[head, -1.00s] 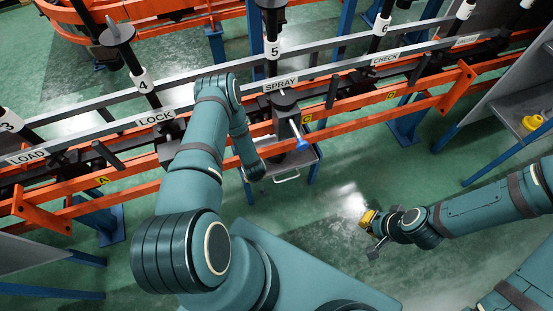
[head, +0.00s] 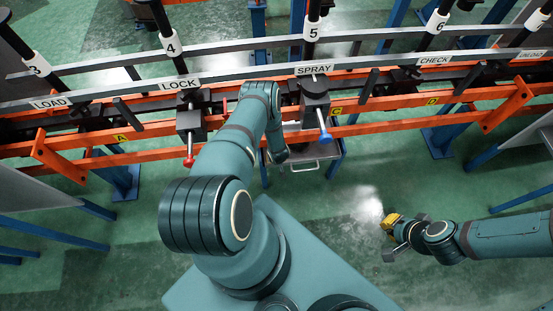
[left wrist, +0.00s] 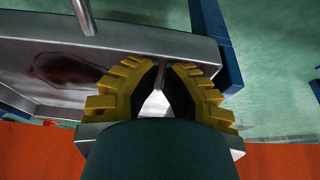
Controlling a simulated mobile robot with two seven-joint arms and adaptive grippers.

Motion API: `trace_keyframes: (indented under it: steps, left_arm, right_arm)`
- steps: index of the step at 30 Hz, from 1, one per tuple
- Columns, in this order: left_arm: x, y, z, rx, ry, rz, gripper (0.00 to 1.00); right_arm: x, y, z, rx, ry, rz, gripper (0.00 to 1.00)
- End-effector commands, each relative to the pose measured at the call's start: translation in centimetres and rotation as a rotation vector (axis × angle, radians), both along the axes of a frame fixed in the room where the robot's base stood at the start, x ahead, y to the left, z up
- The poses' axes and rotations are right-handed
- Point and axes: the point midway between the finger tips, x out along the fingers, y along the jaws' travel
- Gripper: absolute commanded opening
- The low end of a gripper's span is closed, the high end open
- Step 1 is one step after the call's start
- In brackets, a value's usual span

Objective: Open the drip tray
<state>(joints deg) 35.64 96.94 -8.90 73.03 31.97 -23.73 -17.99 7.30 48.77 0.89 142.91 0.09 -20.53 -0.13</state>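The drip tray (head: 304,163) is a grey metal tray with a bar handle (head: 305,168) on its front, under the SPRAY station in the head view. In the left wrist view the tray (left wrist: 62,45) shows a dark reddish patch inside, and a metal bar (left wrist: 83,14) is at the top left. My left gripper (left wrist: 161,66) has yellow ribbed fingers with tips almost together and nothing visibly held. It is over the tray's edge in that view; my arm hides it in the head view. My right gripper (head: 391,222) is away from the tray at the right; its finger opening is unclear.
Orange rails (head: 400,112) run across in front of the stations. A blue-tipped lever (head: 325,136) hangs at SPRAY and a red-tipped lever (head: 189,160) at LOCK. Blue legs (head: 440,140) stand below the rails.

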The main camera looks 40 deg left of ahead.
Motion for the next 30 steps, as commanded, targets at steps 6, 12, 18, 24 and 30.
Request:
trace_keyframes:
  steps: [6, 12, 18, 24, 30]
  left_arm:
    - [0.1, 0.2, -0.7, -0.001, 0.001, -0.001, 0.0]
    - [0.1, 0.2, -0.7, -0.001, 0.001, -0.001, 0.0]
    - [0.0, 0.1, -0.6, -0.001, 0.001, -0.001, 0.0]
    - [-0.9, -0.6, -0.6, -0.002, 0.001, 0.0, 0.0]
    - [-2.4, -1.6, -0.6, -0.001, 0.003, -0.001, 0.0]
  right_arm:
    - [0.1, 0.0, -0.3, 0.0, -0.002, -0.001, 0.0]
    - [0.1, 0.0, -0.3, 0.0, -0.002, -0.001, 0.0]
    - [0.1, 0.0, -0.2, 0.0, -0.002, -0.001, 0.0]
    - [0.0, 0.0, 0.3, 0.0, 0.0, 0.0, 0.0]
    - [-0.2, 0.0, 0.9, 0.001, 0.003, 0.0, 0.0]
